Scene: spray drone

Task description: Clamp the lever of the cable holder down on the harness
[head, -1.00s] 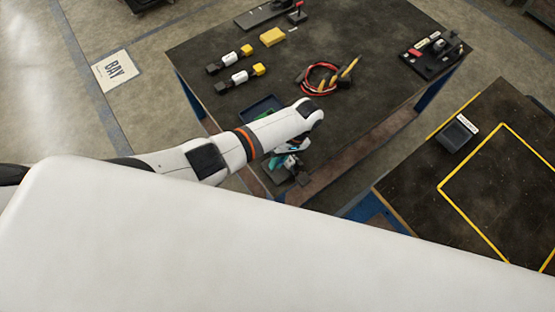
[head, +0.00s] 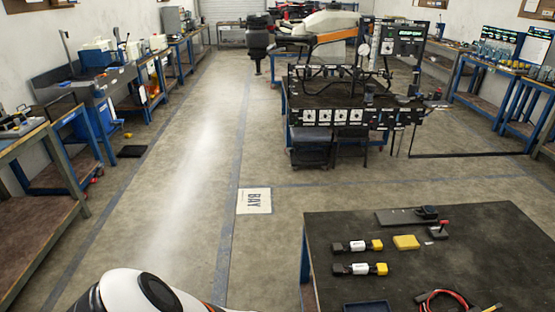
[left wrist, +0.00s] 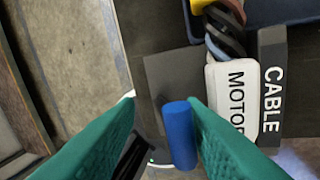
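In the left wrist view my left gripper (left wrist: 162,98) has its two green fingers apart. A blue cylindrical handle (left wrist: 180,135), apparently the lever's grip, stands between them, close to the right finger and with a gap to the left one. A dark block marked CABLE (left wrist: 272,90), apparently part of the cable holder, is to the right. Beside it is a white tag marked MOTOR (left wrist: 231,95), with twisted dark and red cable (left wrist: 226,30) above it. In the head view only part of my left arm shows; its gripper and the holder are out of frame. My right gripper is in neither view.
The dark worktable (head: 340,225) carries two black-white-yellow connectors (head: 358,246), a yellow block (head: 406,242), a blue tray (head: 367,307) and a red-black cable loop (head: 440,301). Floor left of it is clear. A drone (head: 325,22) stands beyond.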

